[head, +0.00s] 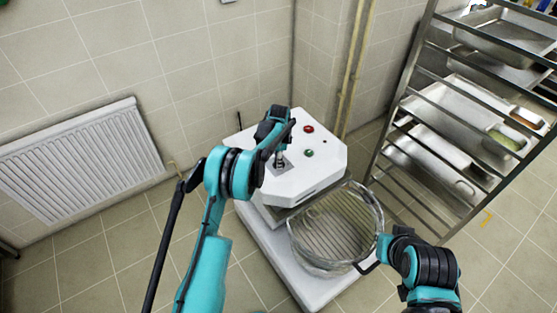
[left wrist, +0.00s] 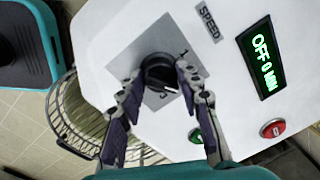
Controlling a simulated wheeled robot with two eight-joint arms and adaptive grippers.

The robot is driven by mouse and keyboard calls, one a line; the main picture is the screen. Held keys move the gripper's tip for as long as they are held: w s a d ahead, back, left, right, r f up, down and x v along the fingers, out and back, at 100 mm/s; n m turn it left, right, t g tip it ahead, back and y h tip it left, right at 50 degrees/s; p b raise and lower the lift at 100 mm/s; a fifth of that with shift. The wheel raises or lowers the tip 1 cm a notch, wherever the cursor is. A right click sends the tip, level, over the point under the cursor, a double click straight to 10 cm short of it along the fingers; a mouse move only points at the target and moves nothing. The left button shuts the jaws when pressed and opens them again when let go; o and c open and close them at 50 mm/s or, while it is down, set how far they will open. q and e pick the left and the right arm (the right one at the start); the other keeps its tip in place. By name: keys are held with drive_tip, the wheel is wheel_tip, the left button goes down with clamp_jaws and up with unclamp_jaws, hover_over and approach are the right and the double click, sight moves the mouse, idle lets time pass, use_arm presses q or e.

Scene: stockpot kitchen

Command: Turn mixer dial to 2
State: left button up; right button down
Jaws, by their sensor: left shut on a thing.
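The mixer (head: 318,180) is a white machine with a wire-guarded bowl (head: 335,228) at its front. Its black speed dial (left wrist: 158,72) sits on a grey plate marked SPEED, with 1 and 3 visible; the place between them is covered by a finger. A small white mark shows on the dial's lower right side, near the 3. My left gripper (left wrist: 160,82) is shut on the dial, one finger on each side. In the head view the left gripper (head: 281,158) hides the dial. My right gripper (head: 370,266) is beside the bowl guard's rim; its fingers are unclear.
The mixer's display (left wrist: 262,60) reads OFF 0 MIN. A red button (left wrist: 273,128) and a green button (left wrist: 195,135) are near the dial. A metal rack (head: 440,120) with trays stands at right, a radiator (head: 85,160) at left. Open floor lies at lower left.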

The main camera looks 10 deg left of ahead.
idle(0.4)
use_arm(q)
drive_tip(key=o, duration=1.2)
drive_tip(key=shift+c, duration=0.2)
wheel_tip(320, 180, up, 12)
drive_tip(key=shift+s+d, duration=0.15)
drive_tip(key=shift+s, duration=0.3)
